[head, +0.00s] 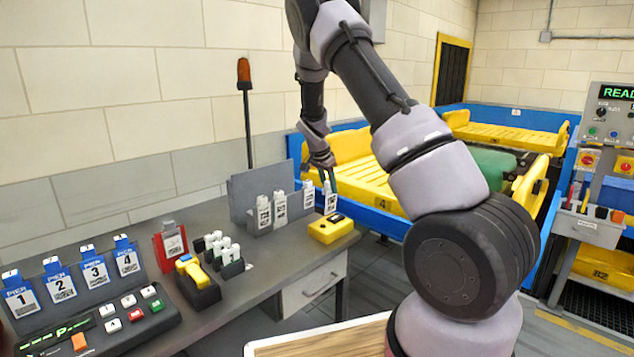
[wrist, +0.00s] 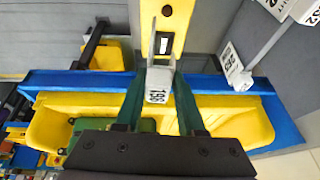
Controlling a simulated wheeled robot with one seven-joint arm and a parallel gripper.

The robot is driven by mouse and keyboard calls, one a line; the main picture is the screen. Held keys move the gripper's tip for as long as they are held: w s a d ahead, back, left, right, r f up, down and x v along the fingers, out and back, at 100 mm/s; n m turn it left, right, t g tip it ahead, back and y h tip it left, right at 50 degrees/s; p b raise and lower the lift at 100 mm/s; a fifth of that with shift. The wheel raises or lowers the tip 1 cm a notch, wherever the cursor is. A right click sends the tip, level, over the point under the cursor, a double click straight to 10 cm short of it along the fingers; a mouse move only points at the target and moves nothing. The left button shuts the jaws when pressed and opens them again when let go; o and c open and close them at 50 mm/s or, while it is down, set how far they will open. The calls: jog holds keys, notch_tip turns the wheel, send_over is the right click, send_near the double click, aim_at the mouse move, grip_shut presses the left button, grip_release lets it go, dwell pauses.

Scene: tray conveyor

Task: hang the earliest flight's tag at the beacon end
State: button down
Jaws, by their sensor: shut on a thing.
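My gripper (head: 322,163) is shut on a white tag (head: 330,199) at the right end of the grey rack (head: 250,190). In the wrist view the fingers (wrist: 160,82) pinch this held tag (wrist: 158,88), whose label looks like "196". In the head view, other white tags (head: 264,213), (head: 280,206) and (head: 308,194) stand along the rack. In the wrist view one of them (wrist: 234,68) looks like "285", and others are cut off at the top right. I cannot tell whether the held tag touches the rack. The orange beacon (head: 244,74) stands on a dark pole behind the rack's left part.
A yellow box (head: 330,228) with a small display sits just in front of the rack. Blue pier tags (head: 93,271), a red holder (head: 170,245) and a yellow-handled device (head: 192,270) stand on the left desk. The yellow tray conveyor (head: 375,180) lies behind my arm.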

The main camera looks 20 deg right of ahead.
jog(key=shift+s+d, duration=0.35)
jog(key=shift+s, duration=0.25)
jog(key=shift+r, duration=0.1)
jog(key=shift+r, duration=3.15)
jog(key=shift+w, duration=0.1)
